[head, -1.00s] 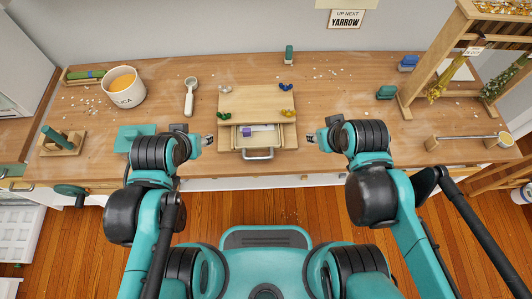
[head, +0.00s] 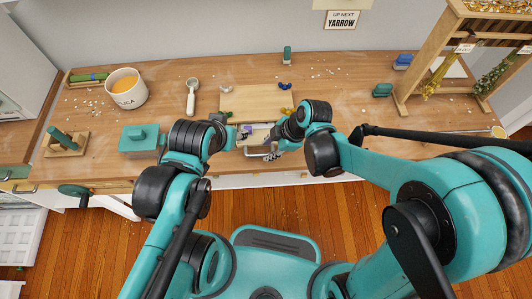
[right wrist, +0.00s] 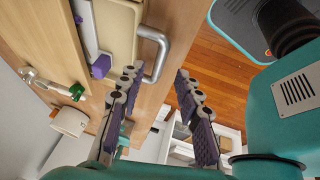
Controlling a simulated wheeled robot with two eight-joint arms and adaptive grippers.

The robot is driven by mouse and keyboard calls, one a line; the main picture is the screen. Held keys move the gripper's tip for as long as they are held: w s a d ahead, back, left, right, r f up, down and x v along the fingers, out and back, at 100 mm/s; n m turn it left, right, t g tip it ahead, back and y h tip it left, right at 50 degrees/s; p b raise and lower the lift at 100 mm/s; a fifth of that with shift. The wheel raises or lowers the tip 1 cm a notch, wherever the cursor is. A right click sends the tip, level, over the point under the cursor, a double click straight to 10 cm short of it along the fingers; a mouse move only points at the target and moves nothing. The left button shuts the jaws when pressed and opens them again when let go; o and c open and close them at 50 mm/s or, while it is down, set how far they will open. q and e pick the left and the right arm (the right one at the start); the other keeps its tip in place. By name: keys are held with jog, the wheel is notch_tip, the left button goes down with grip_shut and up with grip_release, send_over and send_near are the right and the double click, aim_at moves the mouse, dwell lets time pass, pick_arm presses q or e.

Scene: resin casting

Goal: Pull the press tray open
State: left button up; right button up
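The wooden press (head: 257,97) stands on the bench in the middle of the head view, and its shallow tray (head: 250,144) shows at the front. A purple block and a pale item lie in the tray. The tray's grey metal handle (head: 262,155) is partly covered by my right gripper (head: 273,147). In the right wrist view the handle (right wrist: 163,48) loops out from the tray front (right wrist: 118,32). My right gripper (right wrist: 157,74) is open there, its fingertips on either side of the handle's lower end, with a gap visible. My left gripper (head: 238,136) is at the tray's left side; its fingers are too small to judge.
A teal block (head: 139,138) sits nearer the front left. A wooden drying rack (head: 425,75) stands at the right. Bench between press and rack is mostly clear.

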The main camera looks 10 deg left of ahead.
aim_at(262, 155)
jog(key=b+x, duration=0.1)
jog(key=x, duration=0.3)
jog(key=shift+f, duration=0.1)
grip_shut()
